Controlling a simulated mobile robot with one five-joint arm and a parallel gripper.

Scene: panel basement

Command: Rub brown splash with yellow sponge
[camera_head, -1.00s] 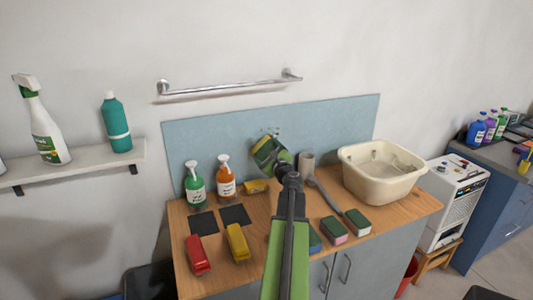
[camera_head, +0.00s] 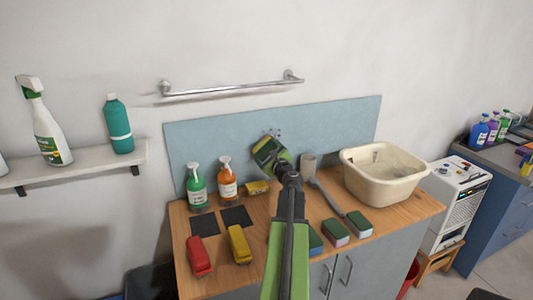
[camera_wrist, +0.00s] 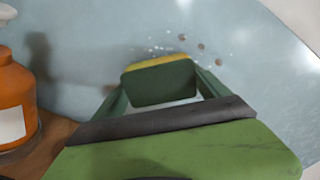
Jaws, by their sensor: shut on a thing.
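My gripper (camera_wrist: 160,92) is shut on a sponge (camera_wrist: 158,84) with a dark green side towards me and a yellow layer on its far side. It is held up at the blue-grey back panel (camera_head: 330,126); I cannot tell whether it touches. Brown spots (camera_wrist: 202,46) show on the panel just above and right of the sponge, with small white specks (camera_wrist: 160,48) beside them. In the head view the gripper (camera_head: 268,152) is in front of the panel, and small spots (camera_head: 273,131) show above it. The sponge hides the panel behind it.
The wooden counter (camera_head: 287,233) holds a green spray bottle (camera_head: 196,188), an orange one (camera_head: 227,180), a cream basin (camera_head: 383,188), several sponges (camera_head: 335,232) and red (camera_head: 199,256) and yellow (camera_head: 239,244) items. A metal rail (camera_head: 232,87) is on the wall above.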

